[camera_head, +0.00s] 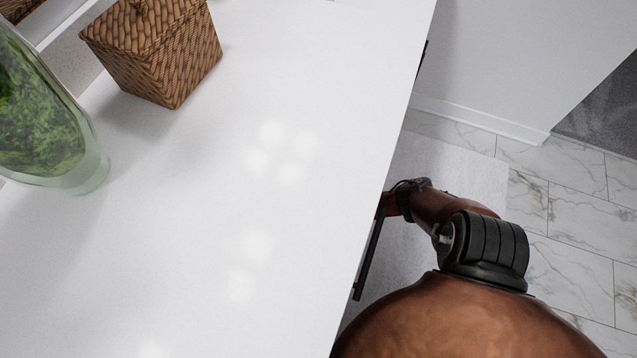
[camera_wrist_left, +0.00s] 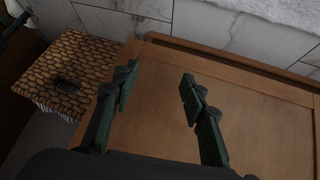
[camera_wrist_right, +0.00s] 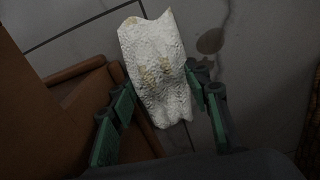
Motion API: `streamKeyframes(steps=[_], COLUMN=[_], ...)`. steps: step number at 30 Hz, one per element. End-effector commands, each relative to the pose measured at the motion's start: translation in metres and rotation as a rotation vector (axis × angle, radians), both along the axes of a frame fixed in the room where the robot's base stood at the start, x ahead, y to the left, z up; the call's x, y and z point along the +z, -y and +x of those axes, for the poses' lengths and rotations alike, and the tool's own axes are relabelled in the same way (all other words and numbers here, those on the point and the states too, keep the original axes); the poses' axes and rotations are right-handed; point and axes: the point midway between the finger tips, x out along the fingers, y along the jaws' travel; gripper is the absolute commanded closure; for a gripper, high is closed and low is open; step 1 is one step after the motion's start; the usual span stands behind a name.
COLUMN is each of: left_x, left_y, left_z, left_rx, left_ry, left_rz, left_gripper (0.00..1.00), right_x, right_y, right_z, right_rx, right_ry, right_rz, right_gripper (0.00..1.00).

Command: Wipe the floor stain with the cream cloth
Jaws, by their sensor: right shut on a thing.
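The cream cloth (camera_wrist_right: 154,60) is textured, with yellowish-brown marks, and hangs between the fingers of my right gripper (camera_wrist_right: 163,84), which is shut on it. The floor stain (camera_wrist_right: 210,41) is a dark brownish spot on the grey tile, just right of the cloth's upper part in the right wrist view. I cannot tell whether the cloth touches the floor. My left gripper (camera_wrist_left: 158,80) is open and empty, in front of a brown wooden panel. Neither gripper shows in the head view, nor do the cloth or stain.
A white countertop (camera_head: 230,220) fills much of the head view, with a wicker basket (camera_head: 160,50) and a green glass vessel (camera_head: 82,172) on it. Brown wooden furniture (camera_wrist_right: 35,110) stands left of the cloth. Marble tile (camera_head: 575,190) and a pale rug (camera_head: 455,165) lie right of the counter.

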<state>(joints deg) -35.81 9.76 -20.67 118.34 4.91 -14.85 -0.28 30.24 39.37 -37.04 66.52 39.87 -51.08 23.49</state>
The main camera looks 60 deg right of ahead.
Motion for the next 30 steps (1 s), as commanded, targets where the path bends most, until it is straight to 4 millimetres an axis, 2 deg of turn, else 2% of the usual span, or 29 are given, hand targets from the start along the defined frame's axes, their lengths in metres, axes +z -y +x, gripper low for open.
streamKeyframes(steps=[8, 19, 30], left_x=[0.001, 0.016, 0.021], left_y=[0.0, -0.002, 0.0], left_z=[0.0, 0.006, 0.008], left_rx=[0.001, 0.0, 0.0], left_ry=[0.002, 0.021, 0.028], left_rz=[0.0, 0.0, -0.001], left_gripper=[0.6, 0.6, 0.6], right_x=[-0.002, 0.0, -0.001], right_y=[-0.001, -0.034, -0.049], right_z=[0.002, 0.0, -0.003], right_rx=[0.0, 0.001, 0.0], right_ry=[0.003, 0.004, 0.002], right_rz=[0.003, 0.011, 0.009], right_gripper=[0.95, 0.95, 0.95])
